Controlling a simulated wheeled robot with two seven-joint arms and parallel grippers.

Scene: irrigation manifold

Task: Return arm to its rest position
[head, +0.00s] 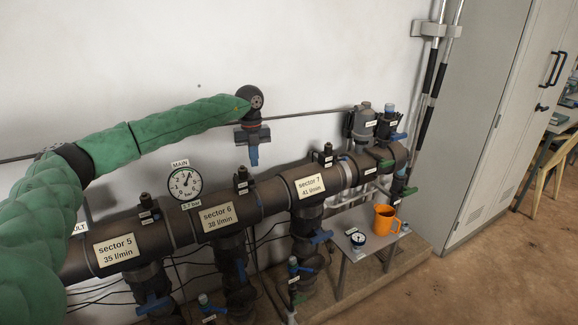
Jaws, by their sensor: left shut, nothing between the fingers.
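My left arm, in a green quilted sleeve, reaches in from the left in the head view. Its left gripper (253,158) hangs pointing down in front of the white wall, above the dark manifold pipe (265,197). The fingers are shut together with nothing between them. The gripper is apart from the pipe and appears to touch nothing. My sleeve hides part of the pipe's left end. My right gripper is not in view.
Below the gripper are a MAIN pressure gauge (185,184) and the sector 6 label (215,218). Blue-handled valves hang under the pipe. A grey cabinet (490,120) stands right.

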